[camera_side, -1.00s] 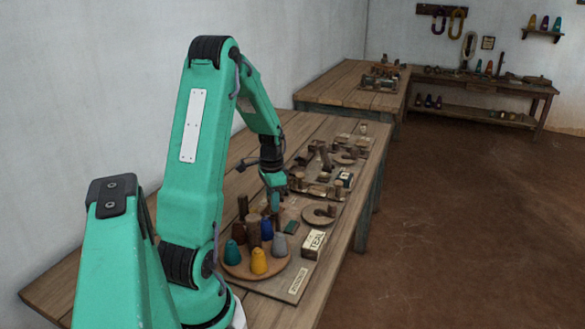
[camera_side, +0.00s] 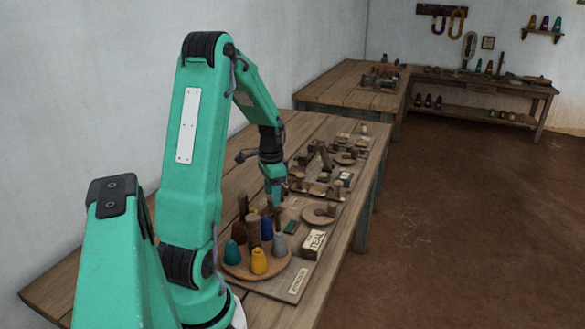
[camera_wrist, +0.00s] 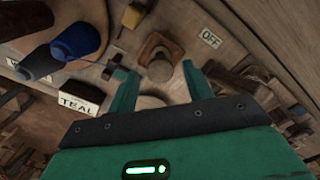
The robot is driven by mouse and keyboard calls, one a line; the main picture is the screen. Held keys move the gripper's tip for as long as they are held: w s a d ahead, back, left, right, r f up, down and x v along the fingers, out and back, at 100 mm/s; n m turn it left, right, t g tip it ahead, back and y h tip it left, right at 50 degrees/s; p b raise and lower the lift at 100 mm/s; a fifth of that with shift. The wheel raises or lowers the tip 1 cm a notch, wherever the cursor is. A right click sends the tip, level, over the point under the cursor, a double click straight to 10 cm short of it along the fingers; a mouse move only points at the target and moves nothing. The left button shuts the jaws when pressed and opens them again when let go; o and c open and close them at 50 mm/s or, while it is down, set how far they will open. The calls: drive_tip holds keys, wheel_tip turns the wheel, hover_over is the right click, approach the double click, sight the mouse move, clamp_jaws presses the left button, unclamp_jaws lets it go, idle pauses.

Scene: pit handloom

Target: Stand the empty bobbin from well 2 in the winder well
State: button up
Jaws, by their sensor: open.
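My gripper (camera_side: 275,202) is open and points down above the near table, just behind the round tray. In the wrist view its two fingers (camera_wrist: 160,90) are apart, with no object visibly held between them. Beyond the fingertips a brown wooden piece with a round top (camera_wrist: 160,68) stands on a squarish base; I cannot tell whether it is the empty bobbin or part of the winder. In the side view dark brown bobbin-like pieces (camera_side: 253,232) stand at the round tray. Which well is well 2, and which is the winder well, cannot be made out.
The round tray (camera_side: 236,268) holds teal, yellow (camera_side: 259,262), blue (camera_side: 266,229) and grey (camera_side: 280,246) cones. A block marked TEAL (camera_side: 313,244) and a wooden disc with a peg (camera_side: 320,213) stand to the right. Small wooden fittings crowd the table behind. An OFF label (camera_wrist: 210,38) lies beyond the fingers.

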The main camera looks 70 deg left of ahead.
wheel_tip(320, 180, up, 10)
drive_tip(key=shift+f, duration=0.25)
idle(0.6)
drive_tip(key=w+d+r+t, duration=0.1)
drive_tip(key=w+d+r, duration=0.25)
drive_tip(key=d, duration=0.55)
drive_tip(key=s+d+r+t, duration=0.2)
drive_tip(key=s+d, duration=0.1)
drive_tip(key=d, duration=0.8)
drive_tip(key=s+d+r+t, duration=0.2)
drive_tip(key=s+d, duration=0.2)
drive_tip(key=d, duration=0.7)
drive_tip(key=shift+r+t, duration=0.25)
drive_tip(key=shift+t, duration=0.05)
